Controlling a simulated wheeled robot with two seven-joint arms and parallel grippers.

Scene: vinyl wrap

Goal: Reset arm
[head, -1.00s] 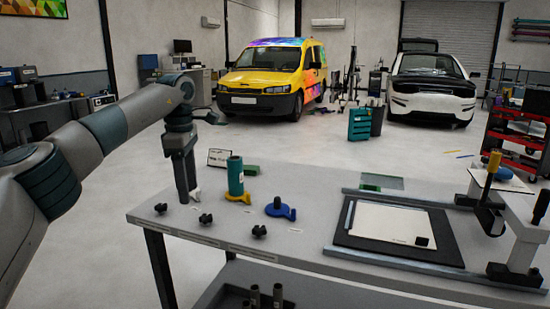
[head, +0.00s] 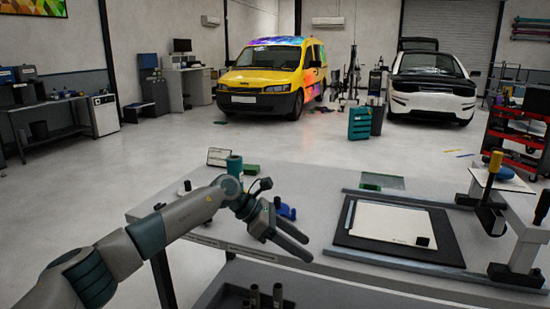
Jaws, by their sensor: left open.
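My left arm comes in from the lower left, and its gripper (head: 303,249) is held near the front edge of the workbench (head: 310,188). Its two dark fingers are apart, point right and slightly down, and hold nothing. A teal cylinder (head: 235,166) stands on the bench behind my wrist, its lower part hidden by the arm. A blue part (head: 288,212) lies just behind the gripper, partly covered by it. My right gripper is not in the picture.
A white sheet (head: 388,222) lies on a black board (head: 443,240) between metal rails at the bench's right. A press-like stand (head: 520,245) is at the far right. Dark cylinders (head: 278,295) stand on the lower shelf. A yellow van (head: 262,80) and white car (head: 432,85) are far behind.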

